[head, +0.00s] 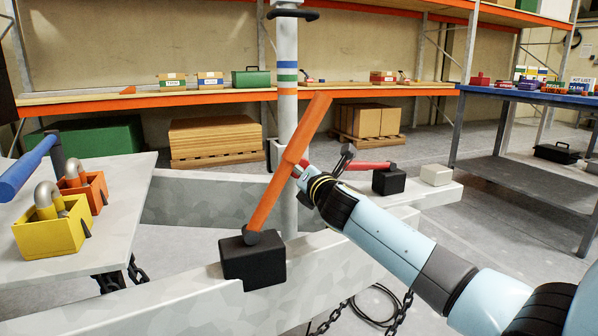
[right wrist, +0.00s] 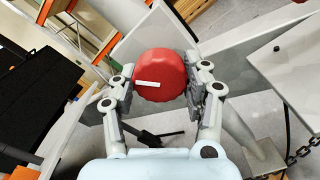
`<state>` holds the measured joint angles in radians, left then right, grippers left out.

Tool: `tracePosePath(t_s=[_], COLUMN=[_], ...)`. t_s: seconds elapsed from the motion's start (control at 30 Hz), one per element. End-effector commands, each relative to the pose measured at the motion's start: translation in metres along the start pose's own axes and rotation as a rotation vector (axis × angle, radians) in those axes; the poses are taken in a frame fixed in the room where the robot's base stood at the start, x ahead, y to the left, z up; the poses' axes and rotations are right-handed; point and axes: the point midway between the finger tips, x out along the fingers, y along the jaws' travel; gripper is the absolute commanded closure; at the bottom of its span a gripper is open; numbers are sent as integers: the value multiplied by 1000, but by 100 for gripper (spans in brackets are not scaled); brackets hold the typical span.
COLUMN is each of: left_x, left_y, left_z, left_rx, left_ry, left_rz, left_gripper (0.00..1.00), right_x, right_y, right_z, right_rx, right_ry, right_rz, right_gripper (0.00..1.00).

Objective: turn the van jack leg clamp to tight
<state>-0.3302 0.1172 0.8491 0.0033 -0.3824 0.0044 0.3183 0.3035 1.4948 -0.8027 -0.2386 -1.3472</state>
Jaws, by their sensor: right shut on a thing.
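The jack leg (head: 286,50) stands upright in the middle of the head view, a pale post with blue, green and orange bands. The clamp's round red knob (right wrist: 160,77) fills the middle of the right wrist view. Its white mark lies nearly level, tipped slightly. My right gripper (right wrist: 161,88) has a finger on each side of the knob and is shut on it. In the head view my right gripper (head: 302,173) reaches the post beside the orange lever; the knob is hidden there. My left gripper is out of view.
An orange lever (head: 274,190) on a black block (head: 252,261) slants up right in front of my right gripper. A red lever (head: 364,166) with another black block (head: 389,181) is behind my wrist. Chassis rails (head: 335,262) surround the post. Yellow (head: 48,238) and orange boxes stand left.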

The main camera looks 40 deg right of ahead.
Motion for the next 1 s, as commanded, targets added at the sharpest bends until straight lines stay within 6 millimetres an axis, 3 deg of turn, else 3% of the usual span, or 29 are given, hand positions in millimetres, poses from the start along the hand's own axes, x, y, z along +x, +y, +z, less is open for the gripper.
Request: tracePosePath(t_s=[0.33,1.0], left_x=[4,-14], left_y=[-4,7], left_z=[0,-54], left_rx=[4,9], left_ry=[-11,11], left_rz=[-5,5], left_gripper=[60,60], right_x=[0,0], right_y=[-1,0], right_z=[-2,-2], right_rx=[329,965], right_ry=[1,1], right_rz=[-3,-4], right_gripper=[85,85])
